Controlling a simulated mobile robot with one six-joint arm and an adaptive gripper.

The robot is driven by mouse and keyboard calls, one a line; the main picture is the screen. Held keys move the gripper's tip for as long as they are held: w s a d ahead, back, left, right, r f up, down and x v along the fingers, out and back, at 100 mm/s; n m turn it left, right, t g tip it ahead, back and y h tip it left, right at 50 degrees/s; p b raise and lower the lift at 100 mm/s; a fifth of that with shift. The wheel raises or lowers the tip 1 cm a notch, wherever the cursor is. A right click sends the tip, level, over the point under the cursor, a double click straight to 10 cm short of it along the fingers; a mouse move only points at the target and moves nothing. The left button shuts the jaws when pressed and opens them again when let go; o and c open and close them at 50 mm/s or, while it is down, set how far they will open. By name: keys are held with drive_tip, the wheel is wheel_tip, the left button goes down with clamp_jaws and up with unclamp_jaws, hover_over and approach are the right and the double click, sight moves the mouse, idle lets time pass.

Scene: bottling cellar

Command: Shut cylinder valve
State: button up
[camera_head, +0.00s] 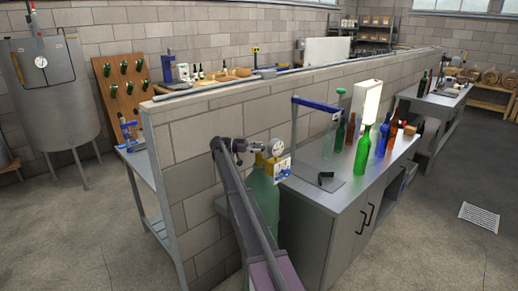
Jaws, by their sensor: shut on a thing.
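The gas cylinder (263,195) is a green upright bottle beside the block wall, partly hidden behind my arm. At its top are brass-coloured valve fittings and a round white-faced gauge (278,145). My gripper (257,147) is at the cylinder top, left of the gauge, and is shut on the cylinder valve. The fingers are small and dark here. The valve's handle is mostly hidden by the gripper, so its turn position cannot be told.
A low block wall (190,145) runs just left of the cylinder. To the right is a grey bench (345,190) with a green bottle (362,150), more bottles and a blue-armed stand (316,104).

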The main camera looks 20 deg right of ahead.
drive_tip(key=o, duration=0.9)
drive_tip(key=shift+d, duration=0.1)
drive_tip(key=shift+s+n+t+h, duration=0.1)
drive_tip(key=shift+n+t+h, duration=0.2)
drive_tip(key=shift+n+t, duration=0.15)
drive_tip(key=shift+s+n+t+h, duration=0.1)
drive_tip(key=shift+n+t+h, duration=0.3)
drive_tip(key=shift+n+t, duration=0.65)
drive_tip(key=shift+n+t+h, duration=0.4)
drive_tip(key=shift+n+t, duration=0.1)
drive_tip(key=shift+t, duration=0.9)
drive_tip(key=shift+n+t, duration=1.25)
drive_tip(key=shift+t, duration=0.7)
drive_tip(key=shift+n+t, duration=1.25)
drive_tip(key=shift+t, duration=0.7)
